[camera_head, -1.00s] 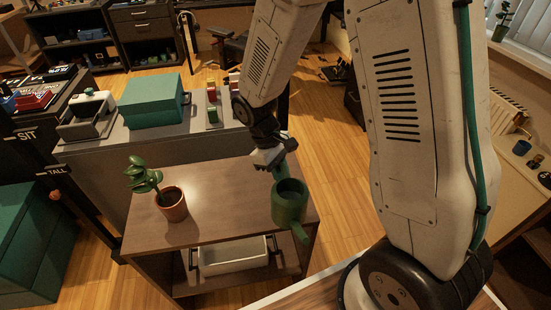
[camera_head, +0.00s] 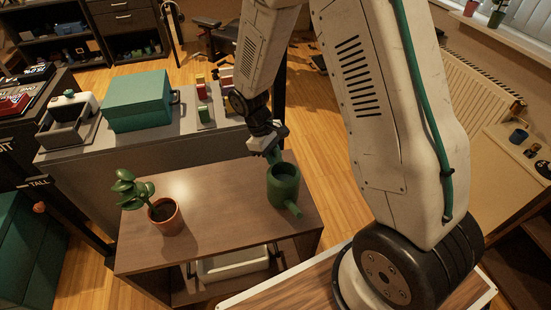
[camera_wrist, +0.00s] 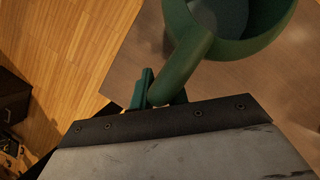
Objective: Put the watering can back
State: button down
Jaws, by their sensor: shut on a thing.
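The green watering can (camera_head: 284,186) is at the right part of the small brown table (camera_head: 215,205), upright, its spout pointing toward the front right. My gripper (camera_head: 273,154) is at the can's back left and shut on its handle. In the wrist view the can (camera_wrist: 235,45) fills the top right, and its handle runs down to my gripper (camera_wrist: 158,92). Whether the can's base touches the tabletop I cannot tell. The fingertips are partly hidden behind the handle.
A potted plant (camera_head: 165,214) stands on the table's left part. A white bin (camera_head: 232,264) sits on the shelf below. Behind is a grey counter (camera_head: 130,140) with a green box (camera_head: 138,101). The table's middle is clear.

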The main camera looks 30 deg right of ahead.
jog(key=c, duration=1.4)
grip_release()
jog(key=shift+f, duration=0.1)
jog(key=v, duration=1.2)
jog(key=s+d+r+m+t, duration=0.1)
jog(key=s+r, duration=0.3)
jog(key=r, duration=0.4)
jog(key=s+d+r+m+t, duration=0.1)
jog(key=s+r+m, duration=0.1)
jog(key=s, duration=0.5)
jog(key=s+d+r+m+t+y, duration=0.1)
jog(key=s+r+m, duration=0.1)
jog(key=s+r, duration=0.3)
jog(key=s+d+r+m+t+y, duration=0.1)
jog(key=s+r+t, duration=0.1)
jog(key=s, duration=0.8)
jog(key=shift+s+r+m, duration=0.15)
jog(key=shift+r+m, duration=0.25)
jog(key=shift+r, duration=0.35)
